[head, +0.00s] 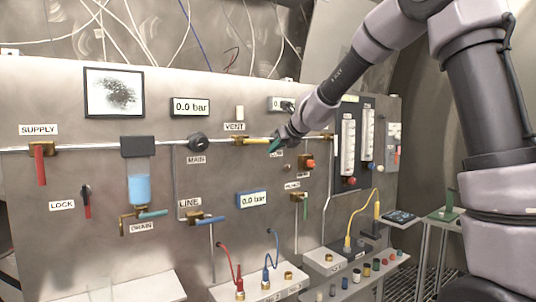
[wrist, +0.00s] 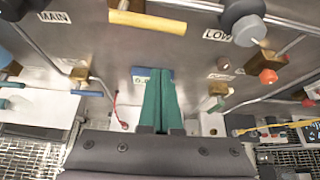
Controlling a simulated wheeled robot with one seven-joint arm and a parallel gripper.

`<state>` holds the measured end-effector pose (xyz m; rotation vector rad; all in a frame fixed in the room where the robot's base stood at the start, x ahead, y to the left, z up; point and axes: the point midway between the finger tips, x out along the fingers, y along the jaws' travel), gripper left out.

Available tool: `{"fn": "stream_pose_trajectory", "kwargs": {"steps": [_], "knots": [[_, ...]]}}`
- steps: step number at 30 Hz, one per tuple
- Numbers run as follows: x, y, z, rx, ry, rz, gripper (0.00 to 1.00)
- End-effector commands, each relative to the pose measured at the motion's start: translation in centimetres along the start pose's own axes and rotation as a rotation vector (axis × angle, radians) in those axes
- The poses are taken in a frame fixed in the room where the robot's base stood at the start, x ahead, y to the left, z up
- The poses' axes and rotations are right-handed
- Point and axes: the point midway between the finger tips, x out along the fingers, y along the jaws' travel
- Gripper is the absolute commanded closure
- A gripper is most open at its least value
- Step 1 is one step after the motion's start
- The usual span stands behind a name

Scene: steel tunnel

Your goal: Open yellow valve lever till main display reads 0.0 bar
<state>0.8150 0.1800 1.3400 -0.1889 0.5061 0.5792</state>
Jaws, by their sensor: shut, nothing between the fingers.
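The yellow valve lever (head: 257,141) under the VENT label lies level, in line with the pipe. In the wrist view the yellow lever (wrist: 148,22) runs across the top, with its brass body at its left end. The display above the MAIN knob (head: 189,107) reads 0.0 bar. My gripper (head: 274,146) is at the lever's right end in the head view, its contact unclear. In the wrist view my gripper's green fingers (wrist: 160,75) are together and empty, below the lever in the picture with a gap between.
The black MAIN knob (head: 198,143) is left of the lever. The red SUPPLY lever (head: 39,164) hangs down at far left. A blue-framed display (head: 252,199) reads 0.0 bar. My arm partly hides another display (head: 277,103). An orange knob (head: 310,164) sits right of my gripper.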

Motion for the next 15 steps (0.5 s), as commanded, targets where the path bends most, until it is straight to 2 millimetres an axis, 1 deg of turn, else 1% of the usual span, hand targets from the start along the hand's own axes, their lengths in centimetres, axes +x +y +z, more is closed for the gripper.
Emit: {"fn": "stream_pose_trajectory", "kwargs": {"steps": [1, 3, 6, 10, 15], "knots": [[-1.0, -0.1, 0.1, -0.002, -0.002, -0.001, 1.0], [-2.1, -0.1, 0.1, -0.002, -0.001, -0.001, 1.0], [-3.4, -0.2, 0.0, -0.002, -0.001, 0.0, 1.0], [-4.3, -0.2, 0.0, 0.002, 0.0, 0.0, 1.0], [-4.4, -0.4, -0.4, 0.036, 0.003, 0.014, 1.0]]}}
